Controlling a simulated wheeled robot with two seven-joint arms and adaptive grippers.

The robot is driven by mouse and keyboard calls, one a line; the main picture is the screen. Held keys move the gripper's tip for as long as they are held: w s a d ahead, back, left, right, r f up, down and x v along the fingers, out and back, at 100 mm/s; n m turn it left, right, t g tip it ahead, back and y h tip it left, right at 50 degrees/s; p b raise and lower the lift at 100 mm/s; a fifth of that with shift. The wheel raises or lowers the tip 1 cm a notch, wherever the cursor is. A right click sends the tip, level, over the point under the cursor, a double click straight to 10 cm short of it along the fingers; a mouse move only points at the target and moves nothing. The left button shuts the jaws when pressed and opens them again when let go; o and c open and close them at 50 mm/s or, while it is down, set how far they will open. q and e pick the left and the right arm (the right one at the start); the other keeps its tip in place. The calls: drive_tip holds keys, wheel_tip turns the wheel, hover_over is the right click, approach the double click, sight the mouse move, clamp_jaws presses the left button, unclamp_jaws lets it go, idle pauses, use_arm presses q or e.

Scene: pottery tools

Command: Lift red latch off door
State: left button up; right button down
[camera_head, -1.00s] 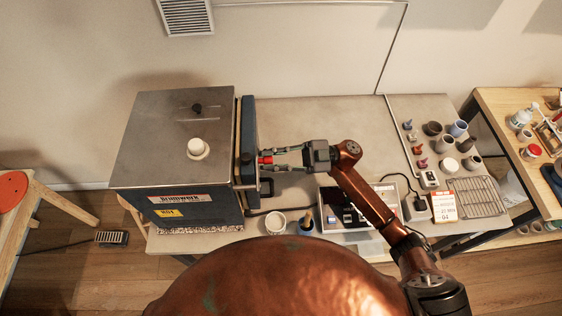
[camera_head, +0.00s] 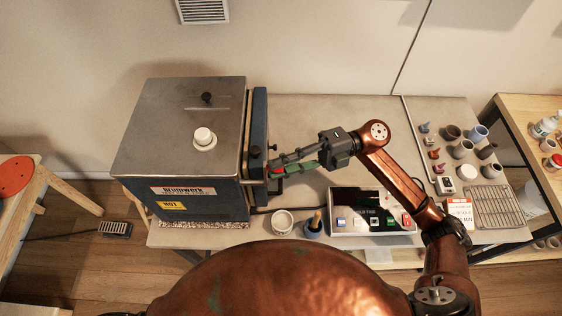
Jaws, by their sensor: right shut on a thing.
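The kiln (camera_head: 185,130) is a steel-topped box with a blue lower body, at the left of the bench. Its blue door (camera_head: 260,125) is on its right side, with dark knobs along the edge. The red latch (camera_head: 276,169) is a small red piece at the door's outer face, mostly hidden by my fingers. My right gripper (camera_head: 280,166) reaches in from the right, tilted down to the left, and is shut on the red latch. I cannot tell whether the latch still touches the door. My left gripper is not in view.
Small pots and a wire rack (camera_head: 498,206) fill the right end. The bench behind the arm is clear.

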drive_tip(key=shift+s+f+n+b, duration=0.2)
drive_tip(key=shift+s+n+b, duration=0.1)
drive_tip(key=shift+s+n, duration=0.4)
drive_tip(key=shift+w+h, duration=0.1)
drive_tip(key=shift+h, duration=0.2)
drive_tip(key=c, duration=1.8)
unclamp_jaws()
drive_tip(key=shift+r, duration=0.1)
drive_tip(key=shift+w, duration=0.1)
drive_tip(key=v, duration=1.2)
